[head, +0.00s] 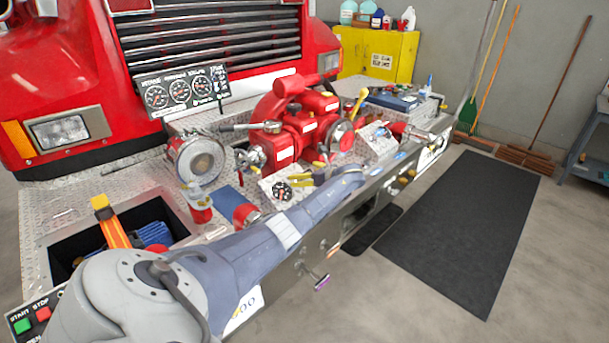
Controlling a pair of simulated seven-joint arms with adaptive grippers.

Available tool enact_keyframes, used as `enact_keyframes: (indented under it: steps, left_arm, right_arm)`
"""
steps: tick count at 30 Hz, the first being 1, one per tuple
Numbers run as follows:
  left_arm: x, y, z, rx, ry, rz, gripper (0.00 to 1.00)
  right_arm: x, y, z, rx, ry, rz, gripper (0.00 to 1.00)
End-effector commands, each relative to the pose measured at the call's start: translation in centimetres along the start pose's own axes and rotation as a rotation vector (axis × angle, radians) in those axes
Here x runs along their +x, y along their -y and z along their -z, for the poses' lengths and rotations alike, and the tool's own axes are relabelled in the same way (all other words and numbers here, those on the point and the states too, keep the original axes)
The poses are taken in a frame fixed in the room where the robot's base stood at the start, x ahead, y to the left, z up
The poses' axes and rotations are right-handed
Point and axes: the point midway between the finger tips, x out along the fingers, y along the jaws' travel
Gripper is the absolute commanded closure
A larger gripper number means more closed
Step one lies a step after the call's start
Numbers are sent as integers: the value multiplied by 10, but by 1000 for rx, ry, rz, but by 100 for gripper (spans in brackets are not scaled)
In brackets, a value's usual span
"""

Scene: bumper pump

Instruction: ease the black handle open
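A red pump (297,125) with valves stands on the bumper's diamond-plate deck. A dark grey lever (246,127) sticks out to the left from its left side, roughly level. No handle shows as clearly black, so I cannot tell whether this lever is the task's handle. A yellow lever (358,104) stands up on the pump's right side. My grey-blue arm crosses the foreground from the lower left to the middle, in front of the pump. My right gripper is out of view.
A round-faced fitting (201,160) and a gauge (282,191) stand near the pump. An open recess (80,246) in the deck holds tools, with an orange-yellow handle standing up. A gauge panel (182,91) stands behind. A dark mat (455,230) lies on the floor at right.

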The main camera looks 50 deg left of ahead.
Motion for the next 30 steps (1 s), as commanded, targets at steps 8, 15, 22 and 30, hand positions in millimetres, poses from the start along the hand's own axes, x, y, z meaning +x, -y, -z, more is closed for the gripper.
enact_keyframes:
  steps: [8,15,22,30]
  left_arm:
    - [0,0,0,0,0,0,7]
    - [0,0,0,0,0,0,35]
    - [0,0,0,0,0,0,62]
    - [-3,1,-1,0,-1,2,78]
  right_arm:
    - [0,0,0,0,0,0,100]
    - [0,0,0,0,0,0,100]
    - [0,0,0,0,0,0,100]
    - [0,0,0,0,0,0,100]
